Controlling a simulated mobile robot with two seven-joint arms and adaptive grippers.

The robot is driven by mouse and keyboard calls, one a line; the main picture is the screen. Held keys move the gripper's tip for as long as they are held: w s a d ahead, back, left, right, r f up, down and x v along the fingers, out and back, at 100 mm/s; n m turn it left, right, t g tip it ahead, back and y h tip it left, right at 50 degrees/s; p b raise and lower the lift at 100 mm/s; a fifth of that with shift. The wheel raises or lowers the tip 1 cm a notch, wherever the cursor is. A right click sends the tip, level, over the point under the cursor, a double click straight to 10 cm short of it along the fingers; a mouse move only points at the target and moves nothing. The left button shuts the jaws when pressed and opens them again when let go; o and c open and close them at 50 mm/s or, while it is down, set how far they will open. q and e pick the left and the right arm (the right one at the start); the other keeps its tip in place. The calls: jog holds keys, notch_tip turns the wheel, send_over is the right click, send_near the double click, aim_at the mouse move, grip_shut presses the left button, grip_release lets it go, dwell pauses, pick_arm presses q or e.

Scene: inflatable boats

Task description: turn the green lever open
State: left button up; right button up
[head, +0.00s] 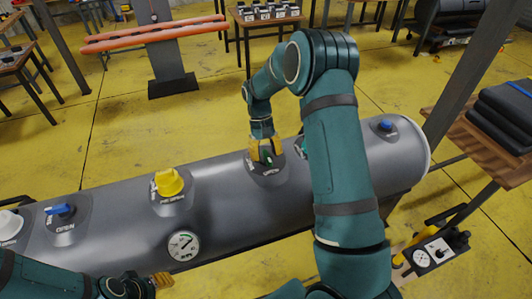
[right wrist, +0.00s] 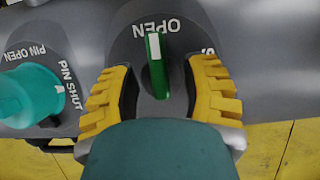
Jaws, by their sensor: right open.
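The green lever (right wrist: 159,75) sits on a dark round plate on the grey tube; it also shows in the head view (head: 268,158). In the right wrist view its white-marked end points up toward the word OPEN, which reads upside down. A partly hidden label starting with S is at the right. My right gripper (right wrist: 160,100) is open, its yellow fingers on either side of the lever with a gap on both sides. In the head view the right gripper (head: 265,150) is over the lever and partly covers it. My left gripper (head: 160,281) is low at the bottom edge, its jaws unclear.
A teal knob (right wrist: 25,95) marked PIN OPEN and PIN SHUT is close left of the right gripper. A side table (head: 470,135) stands at the right.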

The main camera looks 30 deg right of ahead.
jog(key=v, duration=1.2)
dwell(0.3)
